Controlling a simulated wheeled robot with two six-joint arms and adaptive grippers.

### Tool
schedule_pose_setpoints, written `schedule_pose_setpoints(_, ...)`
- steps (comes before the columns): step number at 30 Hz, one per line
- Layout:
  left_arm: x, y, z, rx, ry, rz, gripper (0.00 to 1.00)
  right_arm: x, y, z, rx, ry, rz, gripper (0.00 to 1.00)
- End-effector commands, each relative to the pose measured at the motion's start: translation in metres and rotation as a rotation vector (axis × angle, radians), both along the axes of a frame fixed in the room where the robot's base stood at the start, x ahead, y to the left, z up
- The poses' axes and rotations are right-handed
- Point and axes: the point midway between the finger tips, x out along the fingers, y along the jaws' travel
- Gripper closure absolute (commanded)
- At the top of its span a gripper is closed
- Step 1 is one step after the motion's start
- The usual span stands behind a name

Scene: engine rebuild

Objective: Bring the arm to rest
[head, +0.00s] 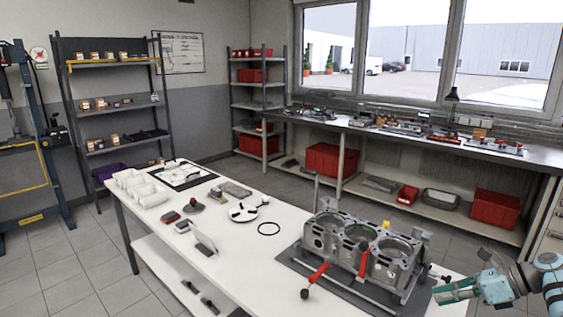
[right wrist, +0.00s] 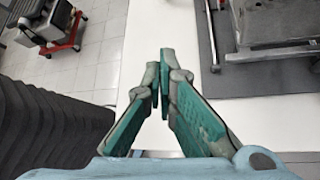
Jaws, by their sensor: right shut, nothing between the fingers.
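My right gripper (head: 440,294) is at the lower right of the head view, beside the right end of the white table. Its two green-padded fingers also show in the right wrist view (right wrist: 160,72), tips together with nothing between them. The gripper hangs over the table's front edge area, apart from the engine block. My left gripper is not in the head view.
A grey engine block (head: 362,242) stands on a dark mat on the white table (head: 225,268). A red-handled tool (head: 315,280) lies in front of it. A bench (head: 390,132) lines the window.

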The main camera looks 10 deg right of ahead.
Motion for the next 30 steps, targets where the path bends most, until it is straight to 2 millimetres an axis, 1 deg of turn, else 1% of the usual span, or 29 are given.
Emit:
schedule_pose_setpoints(3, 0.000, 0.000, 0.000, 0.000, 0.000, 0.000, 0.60, 0.006, 0.016, -0.008, 0.027, 0.000, 0.024, 1.00)
schedule_pose_setpoints(8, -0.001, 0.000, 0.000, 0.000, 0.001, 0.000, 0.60, -0.005, 0.001, -0.035, -0.078, 0.019, 0.026, 1.00)
schedule_pose_setpoints(11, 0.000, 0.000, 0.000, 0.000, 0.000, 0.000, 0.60, -0.012, -0.009, -0.055, -0.159, 0.034, 0.038, 1.00)
schedule_pose_setpoints(14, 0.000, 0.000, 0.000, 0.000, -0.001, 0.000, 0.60, -0.024, -0.024, -0.081, -0.272, 0.058, 0.064, 1.00)
schedule_pose_setpoints(17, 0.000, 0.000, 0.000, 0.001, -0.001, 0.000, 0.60, -0.044, -0.046, -0.112, -0.425, 0.089, 0.116, 1.00)
schedule_pose_setpoints(18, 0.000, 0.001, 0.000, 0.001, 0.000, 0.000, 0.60, -0.054, -0.056, -0.126, -0.500, 0.107, 0.147, 1.00)
schedule_pose_setpoints(20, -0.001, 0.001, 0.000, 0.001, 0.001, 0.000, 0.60, -0.072, -0.074, -0.147, -0.618, 0.136, 0.210, 1.00)
schedule_pose_setpoints(21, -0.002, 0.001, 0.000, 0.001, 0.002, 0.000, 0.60, -0.087, -0.088, -0.161, -0.704, 0.157, 0.264, 1.00)
schedule_pose_setpoints(23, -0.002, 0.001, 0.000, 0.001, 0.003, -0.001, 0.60, -0.111, -0.111, -0.181, -0.845, 0.195, 0.370, 1.00)
schedule_pose_setpoints(24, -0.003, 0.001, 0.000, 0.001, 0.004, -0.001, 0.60, -0.130, -0.128, -0.192, -0.944, 0.224, 0.459, 1.00)
schedule_pose_setpoints(26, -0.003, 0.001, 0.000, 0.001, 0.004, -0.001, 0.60, -0.161, -0.156, -0.206, -1.099, 0.269, 0.631, 1.00)
schedule_pose_setpoints(27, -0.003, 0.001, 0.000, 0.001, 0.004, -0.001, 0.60, -0.182, -0.176, -0.213, -1.200, 0.302, 0.769, 1.00)
schedule_pose_setpoints(29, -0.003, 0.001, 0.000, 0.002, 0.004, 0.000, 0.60, -0.213, -0.205, -0.218, -1.343, 0.348, 1.018, 1.00)
schedule_pose_setpoints(30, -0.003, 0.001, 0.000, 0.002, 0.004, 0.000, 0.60, -0.232, -0.223, -0.219, -1.428, 0.375, 1.215, 1.00)
